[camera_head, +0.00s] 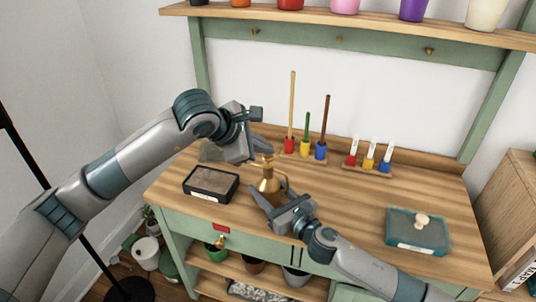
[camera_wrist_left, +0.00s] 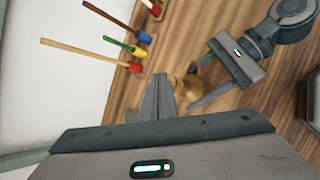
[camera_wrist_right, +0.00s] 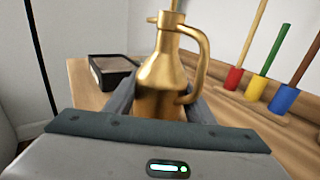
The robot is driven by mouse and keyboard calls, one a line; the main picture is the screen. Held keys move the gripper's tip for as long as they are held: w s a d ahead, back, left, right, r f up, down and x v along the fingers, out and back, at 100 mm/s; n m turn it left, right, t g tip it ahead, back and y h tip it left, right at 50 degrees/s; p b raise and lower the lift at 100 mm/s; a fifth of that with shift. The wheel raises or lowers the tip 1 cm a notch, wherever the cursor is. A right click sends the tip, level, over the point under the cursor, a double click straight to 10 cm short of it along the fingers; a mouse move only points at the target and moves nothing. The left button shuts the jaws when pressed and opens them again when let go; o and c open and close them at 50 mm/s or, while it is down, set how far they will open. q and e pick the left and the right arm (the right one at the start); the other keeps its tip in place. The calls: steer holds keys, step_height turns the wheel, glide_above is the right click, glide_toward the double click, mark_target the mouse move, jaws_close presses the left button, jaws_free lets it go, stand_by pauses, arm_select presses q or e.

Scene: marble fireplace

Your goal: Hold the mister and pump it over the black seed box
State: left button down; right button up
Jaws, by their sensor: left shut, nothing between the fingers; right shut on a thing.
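The mister (camera_head: 268,185) is a brass bottle with a side handle. My right gripper (camera_head: 266,196) is shut around its body. It stands upright in the right wrist view (camera_wrist_right: 165,78) and also shows in the left wrist view (camera_wrist_left: 190,84). I cannot tell whether its base touches the table. My left gripper (camera_head: 262,150) is shut and empty at the mister's top; contact is unclear. The black seed box (camera_head: 208,196), filled with brown soil, sits just left of the mister. Its corner shows in the right wrist view (camera_wrist_right: 112,72).
Behind stand colored blocks with tall sticks (camera_head: 304,149) and a rack of small white-topped markers (camera_head: 368,163). A teal lidded box (camera_head: 417,238) sits at the right. The wooden tabletop (camera_head: 345,210) between is clear. A shelf (camera_head: 350,28) with colored pots runs above.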

mark_target(264, 158)
arm_select(q)
steer(key=shift+f, duration=0.6)
stand_by(0.7)
steer(key=shift+r, duration=1.35)
steer(key=shift+r, duration=2.5)
arm_select(e)
steer(key=o, duration=1.4)
